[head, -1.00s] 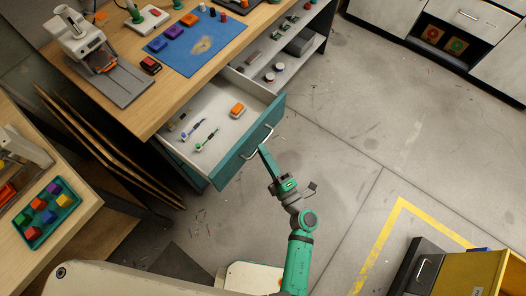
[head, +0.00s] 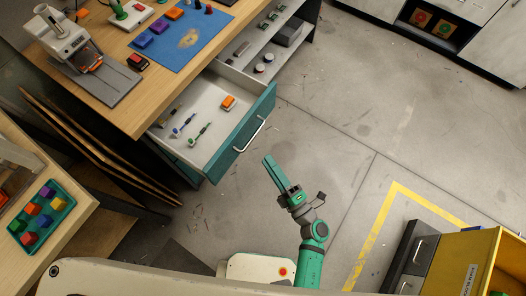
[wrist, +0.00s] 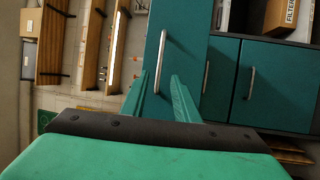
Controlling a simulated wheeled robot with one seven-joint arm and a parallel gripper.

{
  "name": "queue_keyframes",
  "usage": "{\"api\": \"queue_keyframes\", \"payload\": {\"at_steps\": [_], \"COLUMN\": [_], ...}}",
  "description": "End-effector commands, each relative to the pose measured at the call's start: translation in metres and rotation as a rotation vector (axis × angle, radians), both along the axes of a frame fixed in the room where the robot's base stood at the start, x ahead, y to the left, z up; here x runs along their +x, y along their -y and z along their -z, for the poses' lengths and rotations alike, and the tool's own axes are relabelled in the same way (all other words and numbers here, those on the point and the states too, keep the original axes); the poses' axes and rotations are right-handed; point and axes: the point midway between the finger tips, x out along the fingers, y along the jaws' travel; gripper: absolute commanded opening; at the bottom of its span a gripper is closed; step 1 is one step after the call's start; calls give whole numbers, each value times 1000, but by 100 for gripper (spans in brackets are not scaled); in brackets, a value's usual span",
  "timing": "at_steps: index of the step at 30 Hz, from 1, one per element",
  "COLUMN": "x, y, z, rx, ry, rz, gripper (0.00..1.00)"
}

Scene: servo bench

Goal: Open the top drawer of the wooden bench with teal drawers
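The wooden bench (head: 140,105) has a teal top drawer (head: 222,157) that stands pulled out. Its pale inside shows, with small tools and an orange block (head: 228,102) in it. A silver bar handle (head: 250,134) runs along the drawer front. My gripper (head: 270,161) is just in front of the handle, apart from it and empty. In the wrist view, my two green fingers (wrist: 160,88) are spread, with the drawer front and its upright handle (wrist: 160,56) beyond them.
A side table with a teal tray of coloured cubes (head: 72,209) is at left. A yellow bin (head: 470,262) stands at lower right. Open grey floor (head: 330,120) lies right of the drawer. In the wrist view, more teal fronts (wrist: 268,90) are at right.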

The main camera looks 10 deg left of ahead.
Motion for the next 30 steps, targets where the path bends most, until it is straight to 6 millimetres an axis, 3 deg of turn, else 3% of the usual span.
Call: {"api": "queue_keyframes", "payload": {"at_steps": [7, 30], "x": [-18, -27], "y": [16, 19], "z": [4, 0], "rx": [0, 30], "ry": [-1, -18], "rz": [0, 19], "gripper": [28, 28]}}
